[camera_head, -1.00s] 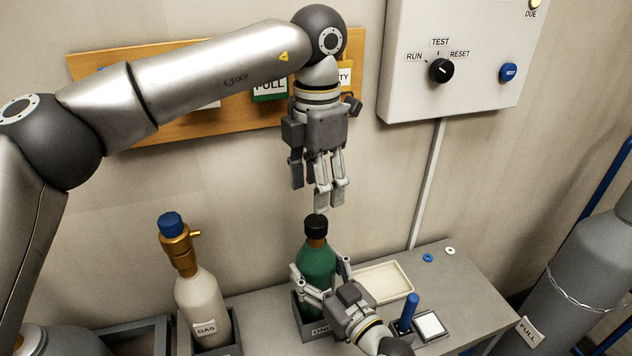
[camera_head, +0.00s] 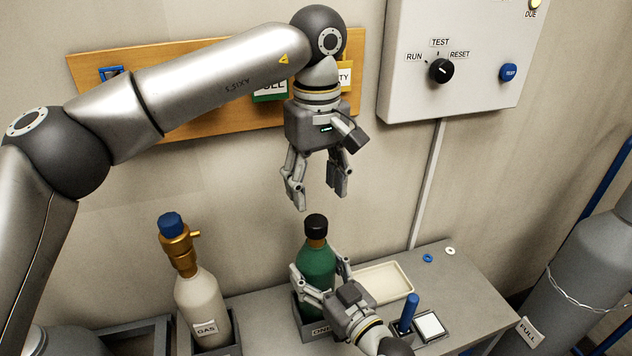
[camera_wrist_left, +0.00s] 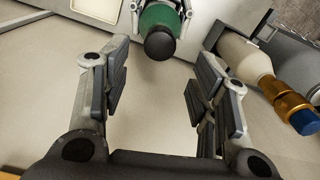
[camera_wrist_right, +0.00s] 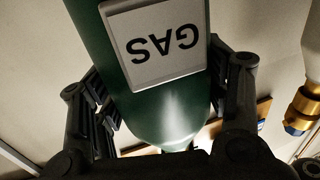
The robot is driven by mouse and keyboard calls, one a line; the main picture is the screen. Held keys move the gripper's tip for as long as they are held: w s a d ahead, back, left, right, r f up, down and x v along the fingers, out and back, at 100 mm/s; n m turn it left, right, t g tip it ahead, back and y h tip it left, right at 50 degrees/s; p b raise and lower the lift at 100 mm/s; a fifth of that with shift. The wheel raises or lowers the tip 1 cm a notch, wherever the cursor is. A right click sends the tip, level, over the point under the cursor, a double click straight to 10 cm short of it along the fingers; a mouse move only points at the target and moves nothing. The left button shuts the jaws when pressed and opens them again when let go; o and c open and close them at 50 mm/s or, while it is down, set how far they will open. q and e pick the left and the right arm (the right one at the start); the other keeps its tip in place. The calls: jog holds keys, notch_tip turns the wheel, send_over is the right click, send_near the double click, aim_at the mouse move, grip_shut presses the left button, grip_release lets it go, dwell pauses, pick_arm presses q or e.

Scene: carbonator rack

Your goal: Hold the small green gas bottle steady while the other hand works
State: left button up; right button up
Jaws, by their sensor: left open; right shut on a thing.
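The small green gas bottle (camera_head: 318,268) stands upright in a grey holder (camera_head: 314,328) on the bench, with a black cap (camera_head: 316,226) on top. Its GAS label (camera_wrist_right: 163,42) fills much of the right wrist view. My right gripper (camera_head: 320,285) is shut on the bottle's body, one finger on each side. My left gripper (camera_head: 318,200) hangs just above the cap, open and empty, fingers pointing down. In the left wrist view the cap (camera_wrist_left: 160,45) lies beyond the gap between the left fingers, apart from them.
A cream GAS bottle (camera_head: 201,298) with a brass valve stands left in its own holder. A cream tray (camera_head: 384,282), a blue peg (camera_head: 408,312) and small rings lie on the right of the bench. A control box (camera_head: 455,60) and wooden board (camera_head: 190,125) are on the wall.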

aim_at(316, 219)
pick_arm(q)
jog(key=m, duration=1)
jog(key=shift+m, duration=0.4)
jog(key=shift+f, duration=4)
jog(key=shift+c, duration=0.2)
